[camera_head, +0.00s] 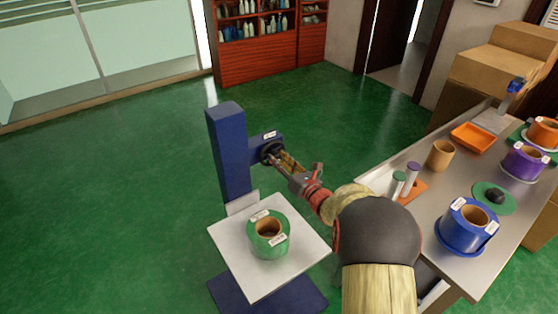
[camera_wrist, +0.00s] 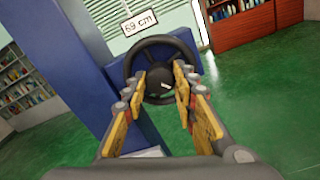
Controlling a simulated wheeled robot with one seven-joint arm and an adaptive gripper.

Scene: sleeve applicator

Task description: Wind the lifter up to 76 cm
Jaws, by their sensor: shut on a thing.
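The lifter is a blue column (camera_head: 228,150) with a white platform (camera_head: 230,240) and a blue base. A green roll (camera_head: 267,235) with a brown core stands on the platform. A dark handwheel (camera_head: 270,152) sits on the blue arm at the column's side; it also shows in the wrist view (camera_wrist: 187,50). My gripper (camera_head: 282,162) is at the handwheel, its yellow-padded fingers (camera_wrist: 161,78) on either side of the hub and shut on it. The fingers hide part of the wheel. A white label (camera_wrist: 139,23) above the wheel appears to read 69 cm.
A grey table (camera_head: 420,215) stands at right with a blue roll (camera_head: 467,225), a purple roll (camera_head: 522,162), an orange roll (camera_head: 541,132), a brown core (camera_head: 440,155) and an orange tray (camera_head: 474,137). Cardboard boxes (camera_head: 490,70) stand behind. The green floor left of the lifter is clear.

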